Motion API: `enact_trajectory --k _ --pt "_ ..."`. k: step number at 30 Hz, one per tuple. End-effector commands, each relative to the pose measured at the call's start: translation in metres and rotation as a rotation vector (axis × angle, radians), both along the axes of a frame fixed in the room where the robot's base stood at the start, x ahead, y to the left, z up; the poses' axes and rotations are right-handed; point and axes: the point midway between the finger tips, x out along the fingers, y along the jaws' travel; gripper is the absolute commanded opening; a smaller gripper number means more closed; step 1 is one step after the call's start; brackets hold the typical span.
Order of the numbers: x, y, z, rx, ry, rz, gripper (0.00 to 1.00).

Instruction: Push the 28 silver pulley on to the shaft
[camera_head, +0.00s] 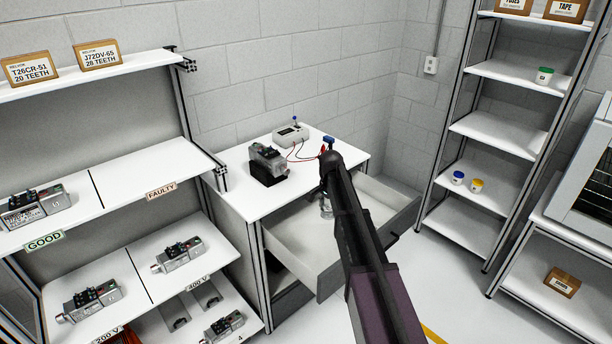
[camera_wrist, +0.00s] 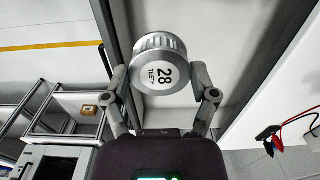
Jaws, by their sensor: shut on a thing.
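My gripper (camera_wrist: 160,74) is shut on the silver 28-tooth pulley (camera_wrist: 160,50). The pulley's flat face, marked "28 TEETH", points toward the wrist camera, and its toothed rim shows above. In the head view my gripper (camera_head: 327,202) hangs over the open drawer, in front of the table and right of the servo motor. My arm and gripper hide most of the pulley there. A grey servo motor (camera_head: 267,160) stands on a black block on the white table (camera_head: 240,195). I cannot make out its shaft clearly.
A tester (camera_head: 291,133) with red and black leads stands at the table's back. The white drawer (camera_head: 290,236) is open below my gripper. Shelves with motors and labels such as FAULTY (camera_head: 160,190) are on the left. A shelf with small jars (camera_head: 476,185) is on the right.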

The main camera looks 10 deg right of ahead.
Motion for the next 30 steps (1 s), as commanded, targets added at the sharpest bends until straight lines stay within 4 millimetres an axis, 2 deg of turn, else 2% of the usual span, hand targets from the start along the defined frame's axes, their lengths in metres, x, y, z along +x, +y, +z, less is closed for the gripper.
enact_trajectory --k 1,3,12,18,30 --pt "0.0 0.0 0.018 0.0 0.0 0.0 0.14" --pt "0.0 0.0 0.03 0.0 0.0 0.0 0.14" --pt "0.0 0.0 0.066 0.0 0.0 0.0 0.14" --pt "0.0 0.0 0.073 0.0 0.0 0.0 0.14" --pt "0.0 0.0 0.072 0.0 0.0 0.0 0.14"
